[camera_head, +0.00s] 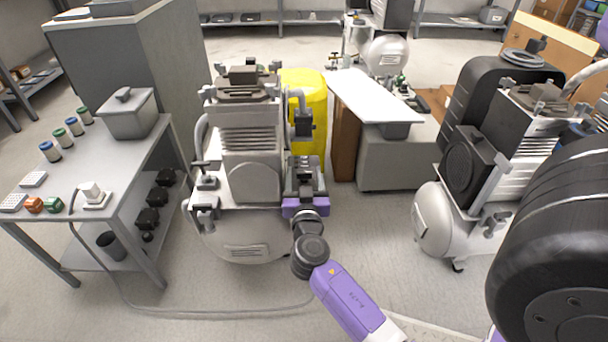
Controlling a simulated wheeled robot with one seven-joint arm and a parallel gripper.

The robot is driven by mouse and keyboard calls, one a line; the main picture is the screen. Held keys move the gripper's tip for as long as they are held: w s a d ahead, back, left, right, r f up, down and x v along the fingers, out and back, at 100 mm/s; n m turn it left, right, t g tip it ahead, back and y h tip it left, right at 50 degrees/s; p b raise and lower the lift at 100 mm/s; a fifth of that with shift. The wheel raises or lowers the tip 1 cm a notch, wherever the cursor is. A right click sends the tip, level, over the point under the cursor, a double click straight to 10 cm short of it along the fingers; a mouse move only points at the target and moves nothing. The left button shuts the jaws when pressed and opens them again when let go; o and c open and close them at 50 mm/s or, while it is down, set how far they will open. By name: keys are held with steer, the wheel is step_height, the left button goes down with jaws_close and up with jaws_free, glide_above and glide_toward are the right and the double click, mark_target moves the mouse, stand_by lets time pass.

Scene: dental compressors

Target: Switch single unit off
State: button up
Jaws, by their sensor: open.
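A grey-white compressor unit (240,235) stands on the floor in the middle of the view, with a finned motor head on top of its rounded tank. A dark box-like fitting (303,122) is on its upper right side, above my gripper. My gripper (304,166) is at the compressor's right side, with its purple wrist below. It is open, but its fingers are small and partly blend with the dark parts behind. I cannot tell whether they touch the unit. A switch on the compressor is not clearly visible.
A grey table (115,170) with a box and small coloured bottles stands at left. A yellow barrel (314,105) is behind the compressor. A cable lies across the floor in front.

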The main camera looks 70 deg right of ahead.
steer(key=shift+w+d, duration=0.1)
steer(key=shift+d, duration=0.15)
jaws_close()
